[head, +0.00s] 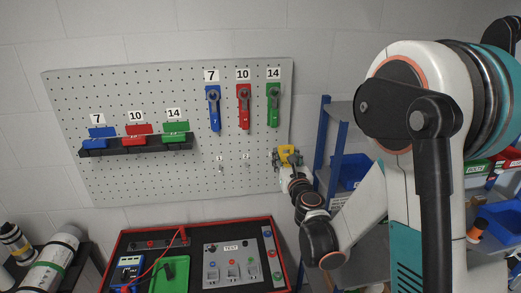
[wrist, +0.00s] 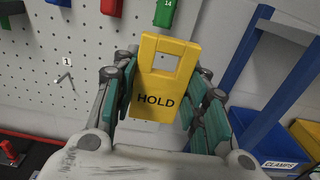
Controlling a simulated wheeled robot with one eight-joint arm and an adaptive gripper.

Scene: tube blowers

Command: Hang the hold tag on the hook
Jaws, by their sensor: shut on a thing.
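The yellow hold tag (wrist: 160,106) is upright in the wrist view, with HOLD facing the camera and a square opening in its upper part. My gripper (wrist: 163,88) is shut on it, one finger pad at each side. In the head view the tag (head: 287,152) and my gripper (head: 289,165) are at the right edge of the pegboard. A small metal hook (head: 221,169) under label 1 is on the lower pegboard, left of my gripper. It also shows in the wrist view (wrist: 65,78), left of the tag and apart from it. Any hook at label 2 (head: 245,156) is too small to tell.
Blue, red and green numbered handles hang on the pegboard (head: 150,85) above. A black rack (head: 137,147) holds coloured blocks at left. A red-edged test bench (head: 196,238) is below. Blue-post shelving (head: 338,145) with bins stands close at right.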

